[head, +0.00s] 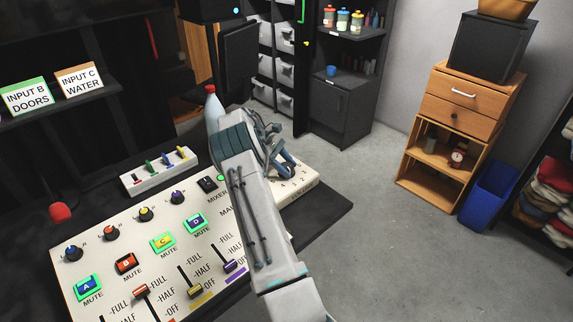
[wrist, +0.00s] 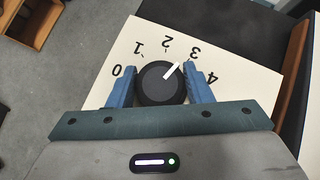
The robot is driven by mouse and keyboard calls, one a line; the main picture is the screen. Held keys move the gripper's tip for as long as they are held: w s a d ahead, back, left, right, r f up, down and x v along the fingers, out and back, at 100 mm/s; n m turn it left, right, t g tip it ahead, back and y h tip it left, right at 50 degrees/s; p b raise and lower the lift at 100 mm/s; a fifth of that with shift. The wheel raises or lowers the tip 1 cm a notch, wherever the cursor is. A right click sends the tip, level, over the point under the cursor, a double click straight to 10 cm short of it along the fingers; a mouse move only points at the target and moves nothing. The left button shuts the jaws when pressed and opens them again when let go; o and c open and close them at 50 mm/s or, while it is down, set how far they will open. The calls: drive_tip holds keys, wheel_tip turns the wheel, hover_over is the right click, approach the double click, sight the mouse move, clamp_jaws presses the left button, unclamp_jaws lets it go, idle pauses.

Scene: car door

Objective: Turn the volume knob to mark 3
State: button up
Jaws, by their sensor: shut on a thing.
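The volume knob (wrist: 156,88) is a round black dial with a white pointer line. It sits on a cream panel (wrist: 105,75) with printed marks 0 to 4. In the wrist view the pointer line slants up and right, at or very close to mark 3 (wrist: 194,53). My gripper (wrist: 159,68) has its blue fingers on both sides of the knob, shut on it. In the head view my gripper (head: 284,166) is over the cream box (head: 302,188), and my arm hides the knob and part of the box.
A mixer board (head: 120,225) with knobs, mute buttons and sliders lies left of the box. A small switch strip (head: 160,172) lies at the left. The floor to the right is open.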

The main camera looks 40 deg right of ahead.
idle(0.4)
drive_tip(key=o, duration=1)
